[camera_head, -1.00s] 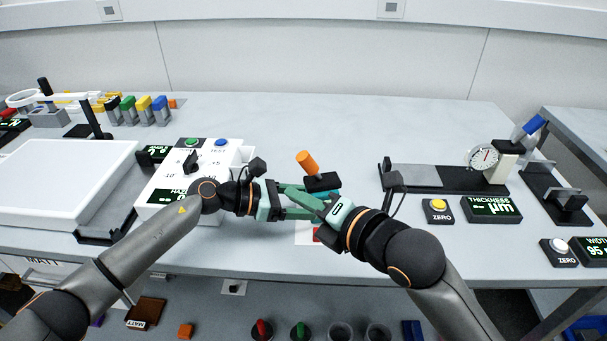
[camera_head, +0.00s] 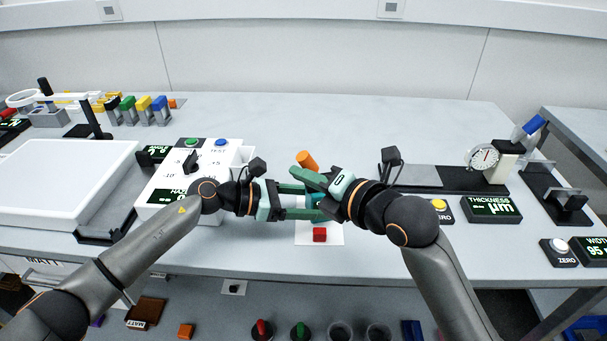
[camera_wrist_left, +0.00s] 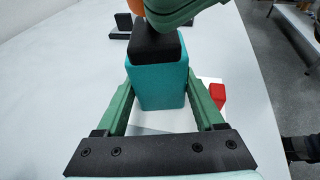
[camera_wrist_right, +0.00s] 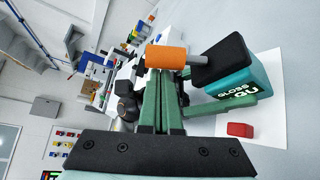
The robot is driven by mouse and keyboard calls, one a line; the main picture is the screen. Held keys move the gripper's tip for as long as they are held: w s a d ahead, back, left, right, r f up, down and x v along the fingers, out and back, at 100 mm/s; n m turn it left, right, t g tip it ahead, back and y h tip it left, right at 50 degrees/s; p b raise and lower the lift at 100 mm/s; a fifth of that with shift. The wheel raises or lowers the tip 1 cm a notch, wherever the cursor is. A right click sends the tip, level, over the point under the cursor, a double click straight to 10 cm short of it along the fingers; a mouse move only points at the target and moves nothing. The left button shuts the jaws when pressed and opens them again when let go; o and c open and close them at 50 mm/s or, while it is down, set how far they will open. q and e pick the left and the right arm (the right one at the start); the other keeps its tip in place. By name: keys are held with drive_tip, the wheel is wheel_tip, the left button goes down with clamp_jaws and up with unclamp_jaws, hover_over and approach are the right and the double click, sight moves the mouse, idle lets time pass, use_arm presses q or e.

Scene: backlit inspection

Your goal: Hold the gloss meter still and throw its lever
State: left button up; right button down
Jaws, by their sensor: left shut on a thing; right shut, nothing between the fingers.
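The gloss meter is a teal block (camera_wrist_left: 158,88) with a black top (camera_wrist_left: 155,42) and an orange-handled lever (camera_head: 307,160). It stands on a white sheet (camera_head: 330,238). My left gripper (camera_wrist_left: 158,100) is shut on the teal body, one finger on each side. My right gripper (camera_head: 297,178) is shut and empty, its fingers close in front of the orange handle. In the right wrist view the handle (camera_wrist_right: 166,57) lies across just beyond the fingertips; I cannot tell whether they touch. In the head view my right gripper hides most of the meter.
A red block (camera_head: 320,235) lies on the sheet in front of the meter. A white haze instrument (camera_head: 165,185) stands to the left, close to my left wrist. A dial gauge (camera_head: 483,158) and its black base are to the right. The table behind the meter is clear.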

sight(312, 160)
drive_tip(key=shift+w+d+r+m+y, duration=0.1)
drive_tip(key=shift+d+r+m+y, duration=0.15)
drive_tip(key=shift+d+m+y, duration=0.2)
idle(0.4)
drive_tip(key=shift+w+d+r+m+y, duration=0.15)
drive_tip(key=shift+d+m+y, duration=0.2)
drive_tip(key=shift+m, duration=0.2)
drive_tip(key=m, duration=0.1)
drive_tip(key=d+m+t+y, duration=0.1)
drive_tip(key=shift+w+d+r+m+t, duration=0.25)
drive_tip(key=shift+d+r+m+t, duration=0.05)
drive_tip(key=shift+m, duration=0.1)
drive_tip(key=d+m, duration=0.1)
drive_tip(key=m+t+y, duration=0.1)
drive_tip(key=m, duration=0.1)
drive_tip(key=shift+w+d, duration=0.25)
drive_tip(key=shift+d, duration=0.1)
drive_tip(key=shift+w+d+m+t+y, duration=0.15)
drive_tip(key=shift+d+m+t, duration=0.25)
drive_tip(key=shift+m, duration=0.4)
drive_tip(key=shift+w+d+m+t+y, duration=0.1)
drive_tip(key=shift+d+m+t+y, duration=0.15)
drive_tip(key=shift+m+t, duration=0.4)
drive_tip(key=shift+m, duration=0.25)
drive_tip(key=shift+s, duration=0.1)
